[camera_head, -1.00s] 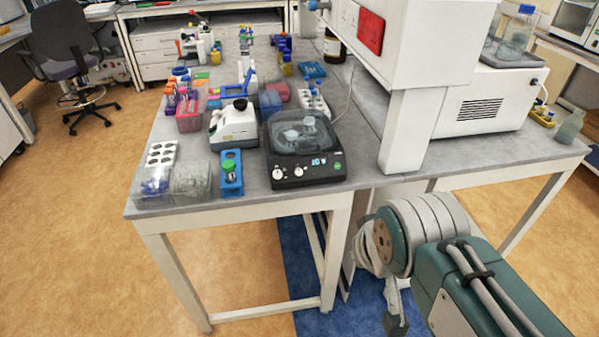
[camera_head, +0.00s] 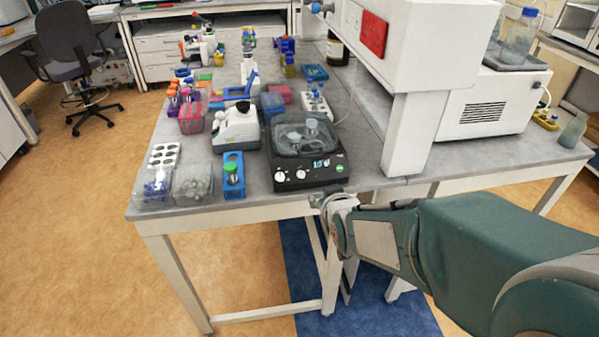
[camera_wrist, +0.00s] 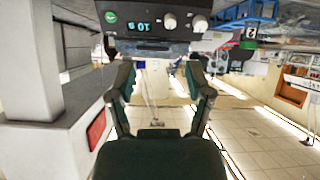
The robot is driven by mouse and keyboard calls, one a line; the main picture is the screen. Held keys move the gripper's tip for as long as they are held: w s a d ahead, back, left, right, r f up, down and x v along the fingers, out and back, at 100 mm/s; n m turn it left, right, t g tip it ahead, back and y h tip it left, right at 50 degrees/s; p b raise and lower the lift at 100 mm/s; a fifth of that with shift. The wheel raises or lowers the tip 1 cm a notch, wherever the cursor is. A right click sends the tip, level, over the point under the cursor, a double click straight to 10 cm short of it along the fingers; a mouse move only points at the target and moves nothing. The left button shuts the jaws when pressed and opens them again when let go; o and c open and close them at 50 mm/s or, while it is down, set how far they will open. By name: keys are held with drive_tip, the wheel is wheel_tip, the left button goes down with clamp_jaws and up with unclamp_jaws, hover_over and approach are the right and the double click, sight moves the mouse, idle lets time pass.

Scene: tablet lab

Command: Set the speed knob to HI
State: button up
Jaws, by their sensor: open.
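A black benchtop device (camera_head: 305,182) with a clear lid stands at the front edge of the bench. Its front panel has a left knob (camera_head: 280,176), a right knob (camera_head: 303,174), a lit display (camera_head: 321,163) and a green button (camera_head: 339,168). The wrist view shows this panel upside down at the top, with the right knob (camera_wrist: 170,21) and left knob (camera_wrist: 200,24). Labels are too small to read, so I cannot tell which knob sets speed. My gripper (camera_wrist: 158,70) is open and empty, below and in front of the panel, apart from the knobs.
A blue rack (camera_head: 233,178) with a green-capped tube stands left of the device, beside clear boxes (camera_head: 192,186). A white post (camera_head: 408,135) of a large white housing rises close on the right. The bench's front edge (camera_head: 230,212) lies below.

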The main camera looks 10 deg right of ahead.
sight(302, 178)
drive_tip(key=w+a+f+n+t+y, duration=0.1)
drive_tip(key=w+f+t, duration=0.3)
drive_tip(key=f+t, duration=0.3)
drive_tip(key=shift+g, duration=0.5)
drive_tip(key=w, duration=0.3)
drive_tip(key=w+a, duration=0.1)
drive_tip(key=w, duration=0.6)
drive_tip(key=shift+w+a+f, duration=0.15)
drive_tip(key=shift+w+f, duration=0.05)
drive_tip(key=shift+w, duration=0.2)
drive_tip(key=shift+c, duration=0.3)
clamp_jaws()
